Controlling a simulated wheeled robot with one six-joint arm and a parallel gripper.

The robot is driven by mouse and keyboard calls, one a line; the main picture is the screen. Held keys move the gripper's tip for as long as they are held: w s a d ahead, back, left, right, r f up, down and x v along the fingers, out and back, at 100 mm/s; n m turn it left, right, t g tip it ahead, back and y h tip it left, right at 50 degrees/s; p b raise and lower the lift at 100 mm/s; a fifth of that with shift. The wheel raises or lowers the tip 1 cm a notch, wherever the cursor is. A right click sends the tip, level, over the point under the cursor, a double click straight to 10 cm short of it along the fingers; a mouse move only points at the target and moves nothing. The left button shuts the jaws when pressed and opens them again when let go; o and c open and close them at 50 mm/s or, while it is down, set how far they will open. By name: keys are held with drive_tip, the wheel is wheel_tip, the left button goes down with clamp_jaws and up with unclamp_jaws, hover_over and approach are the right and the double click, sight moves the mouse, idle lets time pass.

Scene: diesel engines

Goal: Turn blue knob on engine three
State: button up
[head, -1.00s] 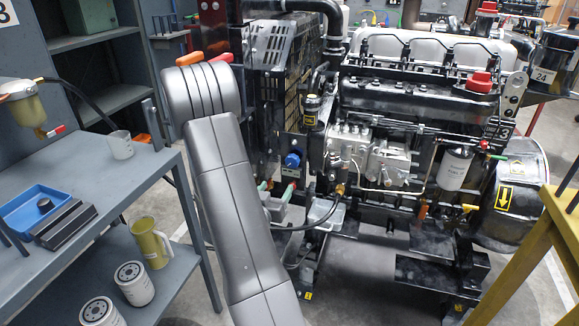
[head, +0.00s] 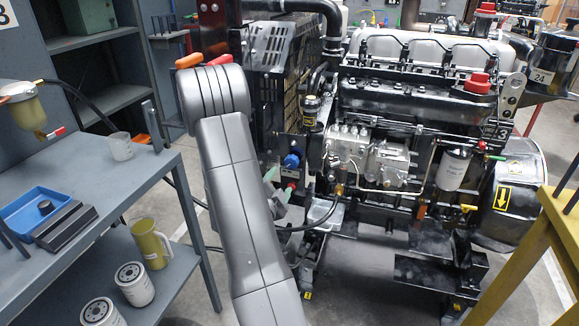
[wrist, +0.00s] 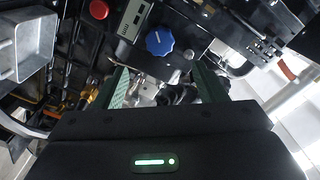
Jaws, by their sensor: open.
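The blue knob (head: 291,160) sits on a dark panel at the lower left of the engine (head: 400,92), which has a "3" on its side. In the wrist view the knob (wrist: 159,41) shows whole, with a white pointer mark, just beyond and between the fingertips. My gripper (wrist: 160,82) is open and empty, with its green-lined fingers apart. In the head view my gripper (head: 280,181) is just below the knob, partly hidden by my arm. I see no contact with the knob.
A red button (wrist: 99,9) and a small grey module (wrist: 134,18) are beside the knob. A grey workbench (head: 110,185) with a blue tray (head: 28,208) stands at left. A yellow stand (head: 530,250) is at right. Black hoses and pipes run close to the panel.

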sight(291, 164)
drive_tip(key=x, duration=1)
drive_tip(key=shift+s+f, duration=0.1)
drive_tip(key=shift+c, duration=0.3)
drive_tip(key=c, duration=0.9)
